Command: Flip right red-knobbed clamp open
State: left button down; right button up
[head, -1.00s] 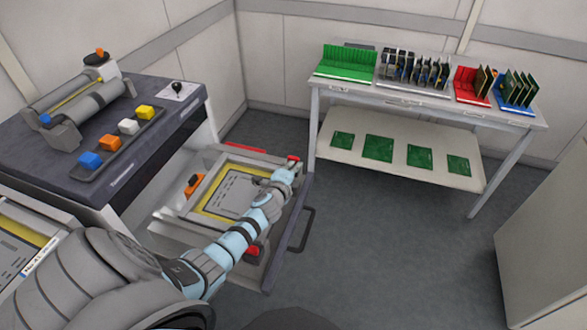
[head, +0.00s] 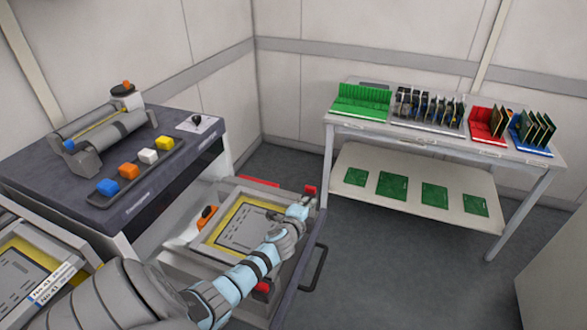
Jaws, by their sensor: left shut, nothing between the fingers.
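A clamp with a red knob (head: 310,190) stands at the far right corner of the pulled-out drawer, beside the framed plate (head: 242,228) with a yellow border. Another red knob (head: 263,287) is at the drawer's near side, partly hidden by my left arm. My left gripper (head: 303,207) is shut and empty, just in front of and below the far red knob. I cannot tell whether it touches the clamp, whose lower part is hidden behind the gripper. My right gripper is not in view.
An orange knob (head: 206,213) is at the frame's left side. The drawer handle (head: 315,268) sticks out to the right. A dark-topped cabinet (head: 55,185) with colored buttons stands left. A table (head: 375,128) with board racks stands at the back. Grey floor (head: 400,260) is free between.

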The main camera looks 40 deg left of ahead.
pick_arm(q)
jog(key=p+v, duration=0.2)
jog(key=v, duration=0.9)
jog(key=shift+a, duration=0.15)
jog(key=shift+f, duration=0.1)
